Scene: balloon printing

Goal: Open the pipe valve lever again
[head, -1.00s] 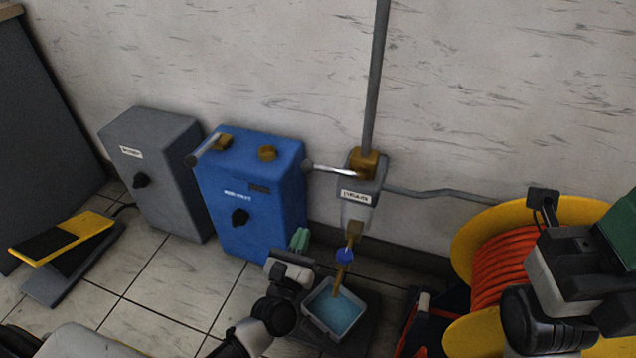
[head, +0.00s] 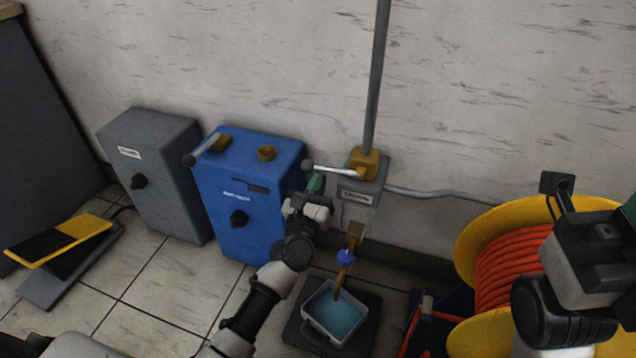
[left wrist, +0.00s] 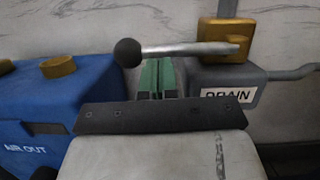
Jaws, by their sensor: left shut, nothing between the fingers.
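The pipe valve lever (head: 335,169) is a silver rod with a dark ball knob. It points left from the brass valve (head: 364,164) at the foot of the vertical pipe, above the grey DRAIN box (head: 359,197). In the left wrist view the lever (left wrist: 190,49) lies across the picture with its black ball at the left. My left gripper (head: 317,183) is shut and empty, just below the lever. Its green fingers (left wrist: 155,77) point up under the rod near the ball; I cannot tell whether they touch it. My right gripper (head: 627,212) is partly cut off at the right edge.
The blue box (head: 255,200) with its own lever (head: 207,147) stands left of the valve, beside a grey box (head: 160,180). An orange hose reel (head: 505,265) is at right.

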